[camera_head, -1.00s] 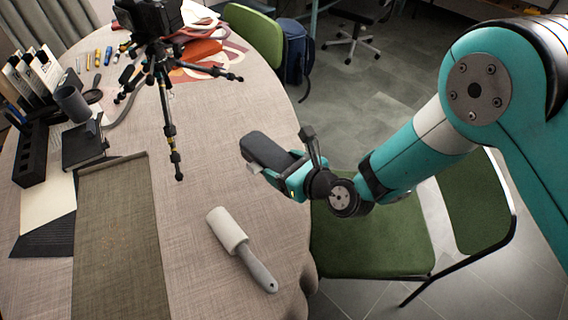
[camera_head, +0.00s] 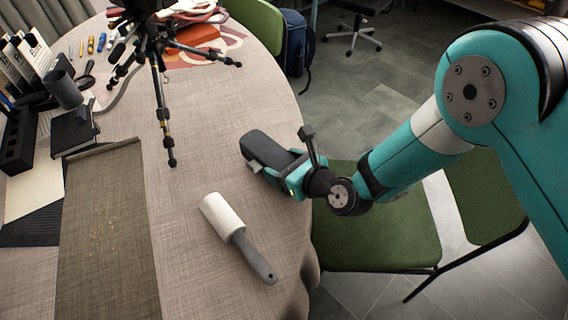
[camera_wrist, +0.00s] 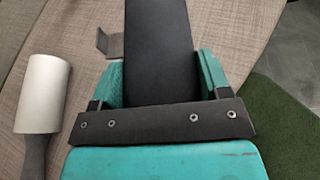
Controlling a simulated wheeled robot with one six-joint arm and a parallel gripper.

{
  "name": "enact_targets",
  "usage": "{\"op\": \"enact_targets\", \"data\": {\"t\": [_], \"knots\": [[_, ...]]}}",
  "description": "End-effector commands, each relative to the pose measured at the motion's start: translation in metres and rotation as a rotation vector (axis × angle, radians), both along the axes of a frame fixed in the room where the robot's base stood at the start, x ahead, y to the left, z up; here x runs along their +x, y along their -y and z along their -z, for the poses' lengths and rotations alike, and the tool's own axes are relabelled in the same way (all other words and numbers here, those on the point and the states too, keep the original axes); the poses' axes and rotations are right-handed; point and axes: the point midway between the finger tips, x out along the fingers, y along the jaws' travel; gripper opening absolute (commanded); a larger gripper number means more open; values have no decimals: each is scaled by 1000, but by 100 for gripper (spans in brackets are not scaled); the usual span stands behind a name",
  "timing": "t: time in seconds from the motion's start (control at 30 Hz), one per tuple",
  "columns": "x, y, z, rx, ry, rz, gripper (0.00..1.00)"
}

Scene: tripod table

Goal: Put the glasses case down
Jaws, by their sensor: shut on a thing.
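The dark glasses case (camera_head: 264,147) is held in my gripper (camera_head: 274,166) over the right part of the table (camera_head: 205,165). In the wrist view the case (camera_wrist: 158,50) runs away from me between the two teal fingers, which sit against its sides. Its far end passes out of the top of that view. I cannot tell whether its underside touches the tablecloth or hangs a little above it.
A lint roller (camera_head: 237,235) lies in front of the case; it also shows at left in the wrist view (camera_wrist: 43,95). A black tripod (camera_head: 162,100) stands behind and left. A dark runner (camera_head: 108,220) lies at left. A green chair (camera_head: 375,235) is at the table's right edge.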

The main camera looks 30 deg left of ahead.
Motion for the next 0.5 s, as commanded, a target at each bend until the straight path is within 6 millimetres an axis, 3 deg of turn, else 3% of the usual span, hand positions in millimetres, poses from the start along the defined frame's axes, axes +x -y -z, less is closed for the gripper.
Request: {"op": "enact_targets", "data": {"t": [0.5], "knots": [[0,0,10,2,1,0,31]]}}
